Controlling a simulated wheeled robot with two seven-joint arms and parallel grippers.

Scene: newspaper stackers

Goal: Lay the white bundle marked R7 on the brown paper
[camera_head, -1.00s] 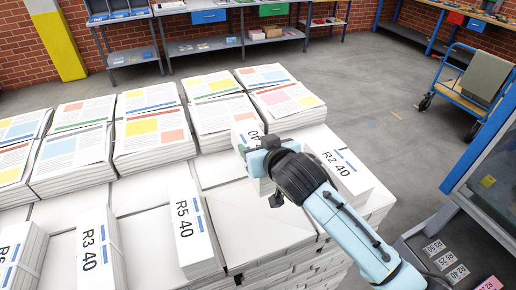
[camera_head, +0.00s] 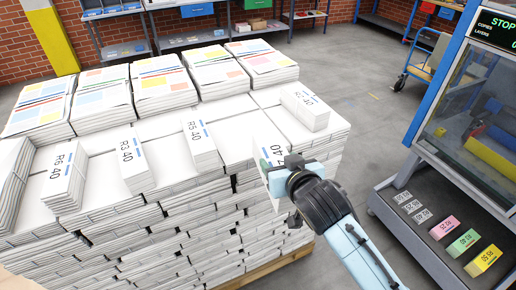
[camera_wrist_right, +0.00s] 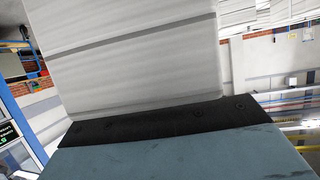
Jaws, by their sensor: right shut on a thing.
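My right gripper (camera_head: 284,172) is shut on a white bundle (camera_head: 264,137). A "40" shows on the bundle beside the jaws; the rest of its marking is hidden, so I cannot read R7. The bundle is held at the front right of the big paper stack; I cannot tell whether it touches the stack. In the right wrist view the bundle (camera_wrist_right: 140,50), with a grey strap across it, stands above the dark and blue finger. I see no brown paper. My left gripper is not in view.
Other white bundles lie on the stack: R5 40 (camera_head: 201,146), R3 40 (camera_head: 134,162), R6 40 (camera_head: 66,182) and R2 40 (camera_head: 306,106). Printed piles (camera_head: 103,95) stand behind. At right is a blue-framed machine (camera_head: 425,85) with a shelf of coloured blocks (camera_head: 463,242).

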